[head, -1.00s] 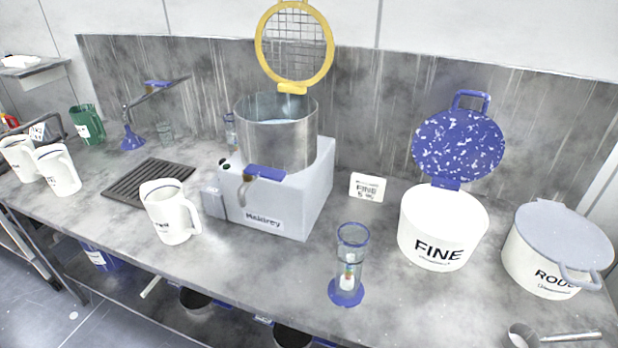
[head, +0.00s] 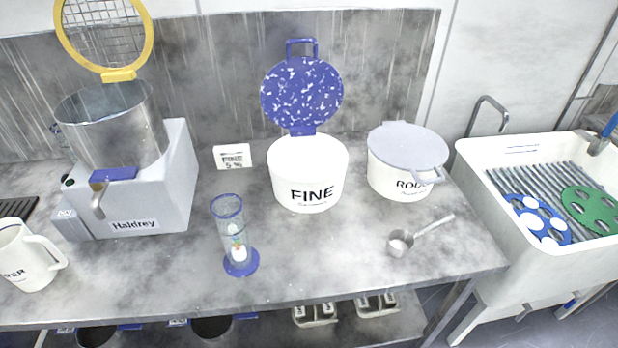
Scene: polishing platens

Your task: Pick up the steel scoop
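The steel scoop (head: 401,243) lies on the grey bench top (head: 330,262) near its right front part. Its round bowl is at the left and its straight handle (head: 434,224) points up and to the right. Nothing covers it and nothing touches it except the bench. Neither of my grippers shows in the head view.
The white FINE tub (head: 308,185) with its speckled blue lid raised and the lidded ROUGH-type tub (head: 398,180) stand behind the scoop. A white sink (head: 530,255) holding discs is beyond the bench's right end.

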